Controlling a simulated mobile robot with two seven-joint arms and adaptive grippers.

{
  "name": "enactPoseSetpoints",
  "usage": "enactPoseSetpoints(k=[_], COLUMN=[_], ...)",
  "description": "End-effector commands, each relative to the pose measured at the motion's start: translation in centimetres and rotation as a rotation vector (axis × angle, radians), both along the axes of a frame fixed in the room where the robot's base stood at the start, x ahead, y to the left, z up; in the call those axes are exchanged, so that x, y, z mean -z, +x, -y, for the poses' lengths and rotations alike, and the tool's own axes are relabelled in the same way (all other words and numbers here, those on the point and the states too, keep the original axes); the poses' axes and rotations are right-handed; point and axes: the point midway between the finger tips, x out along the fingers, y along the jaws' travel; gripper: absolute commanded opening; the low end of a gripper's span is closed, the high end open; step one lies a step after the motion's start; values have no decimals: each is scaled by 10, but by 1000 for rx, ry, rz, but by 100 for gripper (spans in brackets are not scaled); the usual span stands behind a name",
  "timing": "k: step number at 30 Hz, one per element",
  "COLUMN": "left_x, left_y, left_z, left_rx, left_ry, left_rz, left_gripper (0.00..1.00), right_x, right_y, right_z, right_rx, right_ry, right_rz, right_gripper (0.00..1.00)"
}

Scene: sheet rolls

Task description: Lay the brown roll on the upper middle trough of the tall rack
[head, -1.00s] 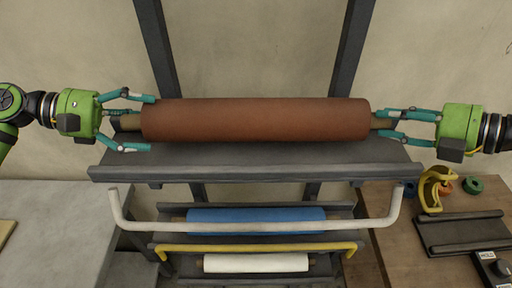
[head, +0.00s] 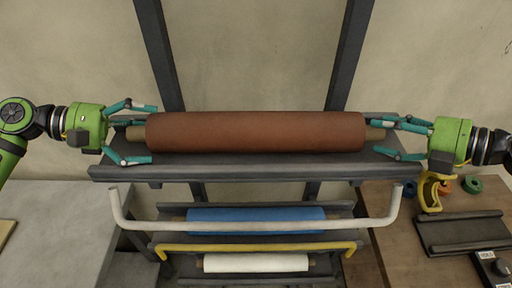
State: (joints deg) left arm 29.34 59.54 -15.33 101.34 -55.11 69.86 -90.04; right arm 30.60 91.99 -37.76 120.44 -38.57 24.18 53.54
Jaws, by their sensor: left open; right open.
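The brown roll (head: 256,132) lies level along the top trough (head: 256,168) of the tall rack in the head view. Its core ends stick out on both sides. My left gripper (head: 142,134) is open, with its fingers spread above and below the left core end. My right gripper (head: 402,137) is open, with its fingers spread around the right core end (head: 375,134). Neither gripper is closed on the core. The roll hides the back of the trough.
Below are a white bar (head: 255,225), a blue roll (head: 257,219), a yellow bar (head: 257,247) and a white roll (head: 256,263). A grey table (head: 60,230) stands at left. A wooden table (head: 400,245) at right holds a yellow bracket (head: 430,192) and a dark tray (head: 462,234).

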Motion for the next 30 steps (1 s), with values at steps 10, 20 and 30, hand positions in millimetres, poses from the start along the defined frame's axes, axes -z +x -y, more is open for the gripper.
enactPoseSetpoints(k=[10, 20, 30], left_x=[-1, -16, -26], left_y=[-1, -10, -16], left_z=[-4, -48, -73], left_rx=[0, -3, 0], left_ry=[1, 3, 0], left_rz=[-3, -4, -2], left_gripper=[100, 100, 100], right_x=[0, 0, 0], right_y=[0, 0, -1], right_z=[-1, -1, 1], right_rx=[-2, -2, -2], right_ry=[0, 0, -1], right_rz=[-1, -1, -1], right_gripper=[60, 60, 60])
